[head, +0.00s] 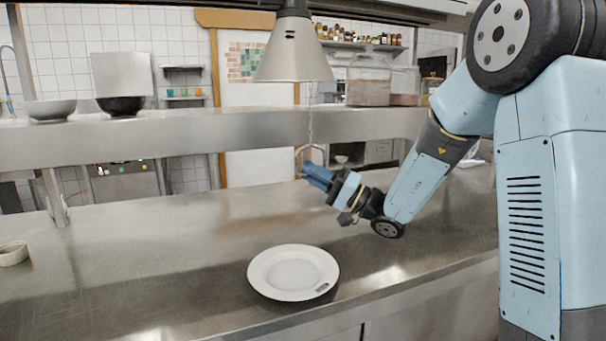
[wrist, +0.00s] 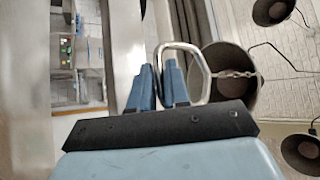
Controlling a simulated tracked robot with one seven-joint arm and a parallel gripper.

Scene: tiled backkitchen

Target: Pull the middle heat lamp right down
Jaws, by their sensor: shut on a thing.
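The middle heat lamp (head: 293,58), a grey metal cone shade, hangs high above the counter in the head view. A thin chain runs down from it to a metal pull handle (head: 298,156), an angular loop. In the wrist view the handle (wrist: 207,78) shows large, with its chain leading right to the lamp shade (wrist: 240,100). My gripper (head: 308,174) is below the lamp, well above the counter. In the wrist view my gripper (wrist: 158,78) is shut on one side of the handle, which passes between the fingers; the exact contact is partly hidden.
A white plate (head: 264,282) lies on the steel counter (head: 150,270) in front of my gripper. A steel shelf (head: 200,129) runs behind, with bowls at left. Two other lamps show in the wrist view, one at top right (wrist: 272,12), one at lower right (wrist: 302,153).

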